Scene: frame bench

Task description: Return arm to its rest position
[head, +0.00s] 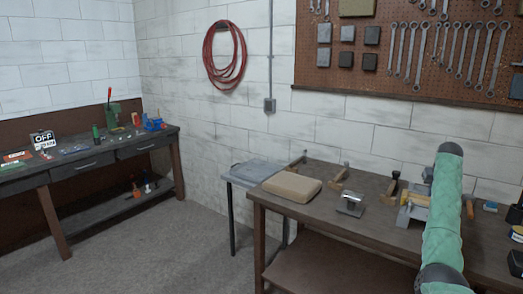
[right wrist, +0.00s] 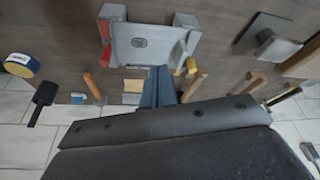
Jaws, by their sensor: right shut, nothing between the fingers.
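My right arm, in a green sleeve (head: 443,225), rises in front of the right part of the workbench (head: 385,235) in the head view. Its gripper is hidden or not clear there. In the right wrist view my right gripper (right wrist: 158,72) shows as narrow blue-grey fingers, shut and empty. They point at a grey metal fixture (right wrist: 140,45) with red and yellow parts on the bench. I cannot tell the gap between them. The fixture (head: 412,212) is partly behind the arm in the head view. My left gripper is not in view.
A beige package (head: 292,187), a small metal block on a plate (head: 350,203) and wooden-handled tools lie left of the arm. A tape roll (right wrist: 20,65) and black-handled tool (right wrist: 43,98) lie near the fixture. A second bench (head: 85,165) stands at left; open floor lies between.

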